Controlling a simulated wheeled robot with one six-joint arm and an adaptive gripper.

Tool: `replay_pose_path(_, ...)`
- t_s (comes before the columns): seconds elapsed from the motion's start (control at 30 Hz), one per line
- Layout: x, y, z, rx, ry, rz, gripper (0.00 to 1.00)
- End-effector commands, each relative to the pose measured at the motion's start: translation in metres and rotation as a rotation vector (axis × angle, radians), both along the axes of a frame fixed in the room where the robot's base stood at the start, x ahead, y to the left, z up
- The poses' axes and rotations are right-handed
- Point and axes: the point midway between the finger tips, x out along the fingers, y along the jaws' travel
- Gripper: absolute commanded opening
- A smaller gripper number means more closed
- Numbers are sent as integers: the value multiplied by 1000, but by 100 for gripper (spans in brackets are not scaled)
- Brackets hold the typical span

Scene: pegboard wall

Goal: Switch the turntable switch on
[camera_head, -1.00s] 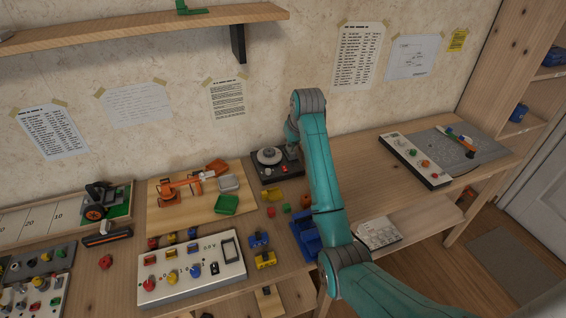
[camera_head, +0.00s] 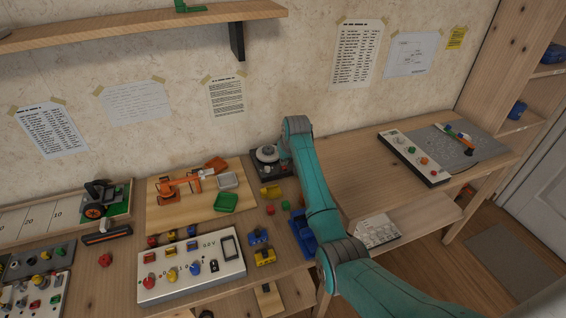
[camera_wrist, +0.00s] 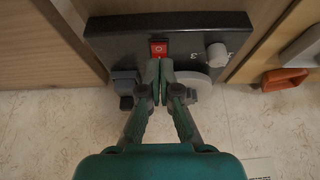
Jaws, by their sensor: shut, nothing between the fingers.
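The turntable (camera_head: 259,171) is a dark box with a grey platter, standing against the wall in the head view. In the wrist view the turntable (camera_wrist: 124,44) fills the upper middle. Its red rocker switch (camera_wrist: 159,48) shows a white ring mark; I cannot tell whether it is on. My gripper (camera_wrist: 159,66) is shut and empty, its fingertips right beside the switch; whether they touch is unclear. The grey platter (camera_wrist: 196,84) is partly hidden behind the fingers. In the head view my arm hides the gripper and the turntable's right side.
A grey knob (camera_wrist: 217,55) sits on the turntable right of the switch in the wrist view. Small coloured blocks (camera_head: 271,210) lie in front.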

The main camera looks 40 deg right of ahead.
Motion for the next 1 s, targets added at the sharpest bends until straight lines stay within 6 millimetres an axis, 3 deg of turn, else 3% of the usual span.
replay_pose_path(0.17,4,-1,-10,0,0,0,0)
replay_pose_path(1.0,5,-1,-19,26,87,0,0)
